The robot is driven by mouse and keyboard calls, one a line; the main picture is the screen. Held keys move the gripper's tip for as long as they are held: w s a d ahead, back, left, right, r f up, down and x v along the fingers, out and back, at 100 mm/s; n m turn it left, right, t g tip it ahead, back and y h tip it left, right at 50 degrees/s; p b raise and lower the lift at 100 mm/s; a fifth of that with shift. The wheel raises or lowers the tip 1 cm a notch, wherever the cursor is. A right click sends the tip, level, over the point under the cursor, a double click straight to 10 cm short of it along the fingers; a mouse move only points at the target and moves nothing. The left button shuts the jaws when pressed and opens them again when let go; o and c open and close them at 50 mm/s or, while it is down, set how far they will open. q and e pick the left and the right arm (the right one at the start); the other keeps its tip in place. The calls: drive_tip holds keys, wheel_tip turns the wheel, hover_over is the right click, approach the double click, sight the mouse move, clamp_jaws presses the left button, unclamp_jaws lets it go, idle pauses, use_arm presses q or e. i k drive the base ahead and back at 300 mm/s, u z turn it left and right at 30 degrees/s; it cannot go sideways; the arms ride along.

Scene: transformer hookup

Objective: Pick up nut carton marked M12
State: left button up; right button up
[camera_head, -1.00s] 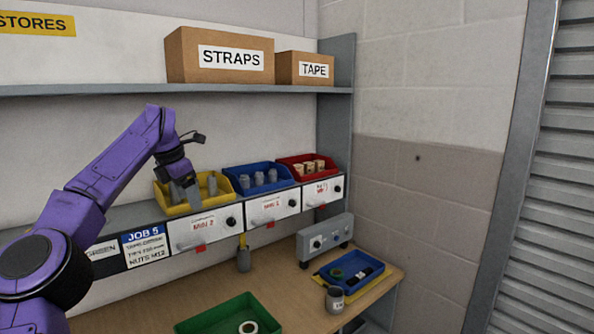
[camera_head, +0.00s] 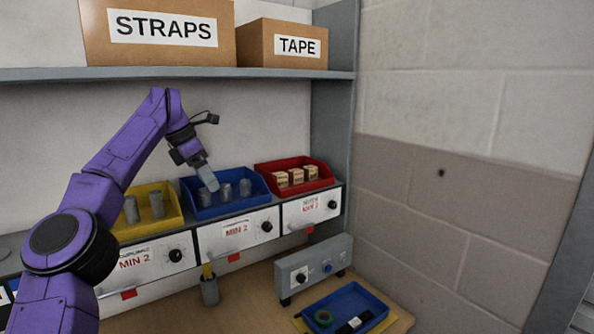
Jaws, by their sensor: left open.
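Several small tan cartons (camera_head: 296,175) stand in a row in the red bin (camera_head: 322,182), the rightmost of the shelf bins. Their printing is too small to read, so I cannot tell which is marked M12. My left gripper (camera_head: 207,178) is open and points down over the left part of the blue bin (camera_head: 258,193), to the left of the red bin and apart from the cartons. Its fingertips overlap a grey cylinder in the picture; I cannot tell whether they touch. My right gripper is not in view.
Grey cylinders stand in the blue bin and the yellow bin (camera_head: 173,217). An upper shelf (camera_head: 200,75) holds boxes labelled STRAPS (camera_head: 160,45) and TAPE (camera_head: 282,48). A grey side panel (camera_head: 333,120) stands right of the bins. A control box (camera_head: 315,268) and blue tray (camera_head: 352,294) are below.

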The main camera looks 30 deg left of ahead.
sight(281, 177)
drive_tip(key=i, duration=0.9)
